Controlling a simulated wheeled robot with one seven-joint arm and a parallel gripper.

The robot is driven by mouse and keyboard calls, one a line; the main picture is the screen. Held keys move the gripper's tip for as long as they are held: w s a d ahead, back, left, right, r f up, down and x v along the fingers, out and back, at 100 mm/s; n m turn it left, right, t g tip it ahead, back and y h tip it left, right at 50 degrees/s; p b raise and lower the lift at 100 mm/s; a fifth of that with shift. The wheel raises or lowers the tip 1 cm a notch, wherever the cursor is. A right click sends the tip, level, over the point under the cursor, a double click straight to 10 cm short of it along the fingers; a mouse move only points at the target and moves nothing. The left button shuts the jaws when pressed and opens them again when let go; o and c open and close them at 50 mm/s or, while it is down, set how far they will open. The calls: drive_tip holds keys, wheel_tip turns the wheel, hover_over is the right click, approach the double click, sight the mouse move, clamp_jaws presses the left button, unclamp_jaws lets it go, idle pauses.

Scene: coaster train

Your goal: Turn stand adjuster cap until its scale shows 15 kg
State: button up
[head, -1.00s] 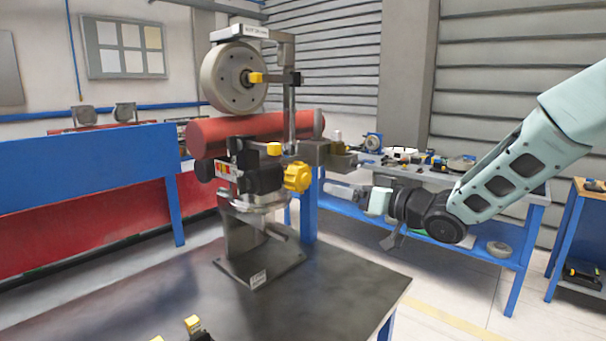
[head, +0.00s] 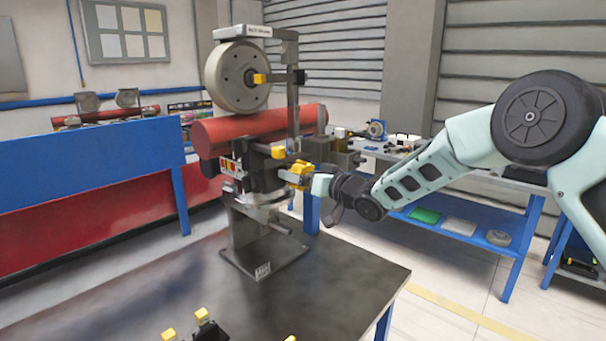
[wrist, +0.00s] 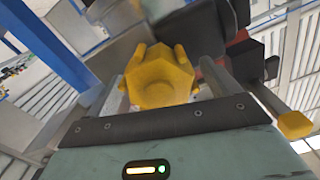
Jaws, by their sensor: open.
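The yellow adjuster cap (head: 298,172) sits on the right side of the stand (head: 250,225), below the red roller (head: 255,130). In the wrist view the lobed cap (wrist: 160,78) faces me, between and just ahead of my fingers. My gripper (head: 312,182) is at the cap in the head view, with its fingers open on either side of it; I cannot tell whether either finger touches it. A small coloured scale label (head: 232,170) shows on the stand's left side. It is too small to read.
A yellow-tipped lever (head: 279,152) stands just above the cap, and a large grey wheel (head: 236,76) is above the roller. A dark tabletop (head: 330,275) lies below. A blue bench (head: 470,235) with parts stands behind my arm.

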drive_tip(key=shift+c, duration=0.3)
drive_tip(key=c, duration=0.9)
drive_tip(key=shift+f+b, duration=0.1)
drive_tip(key=shift+b, duration=0.35)
